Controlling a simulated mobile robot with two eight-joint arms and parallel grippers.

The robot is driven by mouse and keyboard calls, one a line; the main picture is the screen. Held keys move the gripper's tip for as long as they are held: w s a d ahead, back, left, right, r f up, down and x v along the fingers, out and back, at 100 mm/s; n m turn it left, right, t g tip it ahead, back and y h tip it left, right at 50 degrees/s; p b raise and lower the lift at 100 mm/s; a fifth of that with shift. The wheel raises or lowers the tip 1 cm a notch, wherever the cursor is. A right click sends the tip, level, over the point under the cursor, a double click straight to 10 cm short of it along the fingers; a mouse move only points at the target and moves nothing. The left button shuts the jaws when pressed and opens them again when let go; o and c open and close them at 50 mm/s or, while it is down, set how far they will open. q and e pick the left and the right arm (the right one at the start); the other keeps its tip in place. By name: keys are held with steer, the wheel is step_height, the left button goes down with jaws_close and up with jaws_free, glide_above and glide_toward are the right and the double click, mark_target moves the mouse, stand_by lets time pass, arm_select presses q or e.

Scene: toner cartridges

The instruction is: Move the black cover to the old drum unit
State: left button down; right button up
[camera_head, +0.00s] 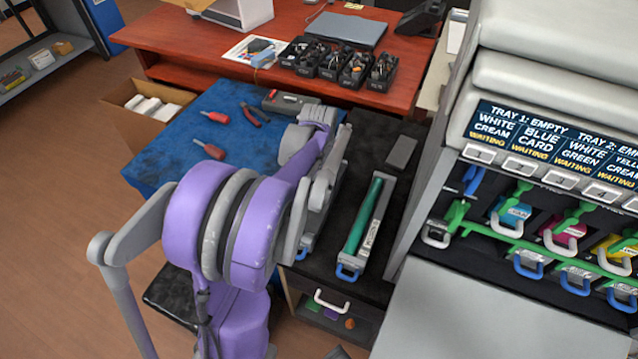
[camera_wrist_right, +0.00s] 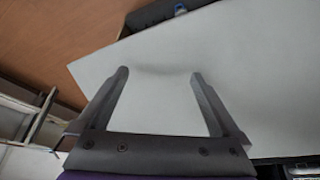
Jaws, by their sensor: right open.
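A drum unit (camera_head: 376,222) with a green roller and a blue handle lies on the black bench top. A second, similar unit (camera_head: 302,254) lies to its left, mostly hidden behind my purple left arm; only its edge and blue handle show. I cannot tell which unit is the old one. A flat dark grey plate (camera_head: 401,151) lies behind the green-roller unit; I cannot tell if it is the black cover. My right gripper (camera_wrist_right: 158,75) is open and empty in the right wrist view, facing a plain pale panel (camera_wrist_right: 158,110).
The printer (camera_head: 530,200) with coloured cartridges and green and blue handles stands at the right, above a pale flat panel (camera_head: 480,310). A blue-covered table (camera_head: 185,135) holds screwdrivers and pliers. A red desk (camera_head: 190,45) stands behind. An open drawer (camera_head: 335,312) sits below the bench.

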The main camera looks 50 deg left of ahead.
arm_select(q)
steer(key=shift+f, duration=0.35)
arm_select(e)
steer(key=shift+f, duration=0.25)
arm_select(q)
steer(key=c, duration=0.6)
jaws_free()
steer(key=shift+r, duration=0.1)
arm_select(e)
steer(key=shift+r+p, duration=0.7)
steer(key=shift+r, duration=0.2)
arm_select(q)
step_height(320, 180, up, 11)
steer(key=shift+f, duration=0.15)
steer(key=shift+d, duration=0.1)
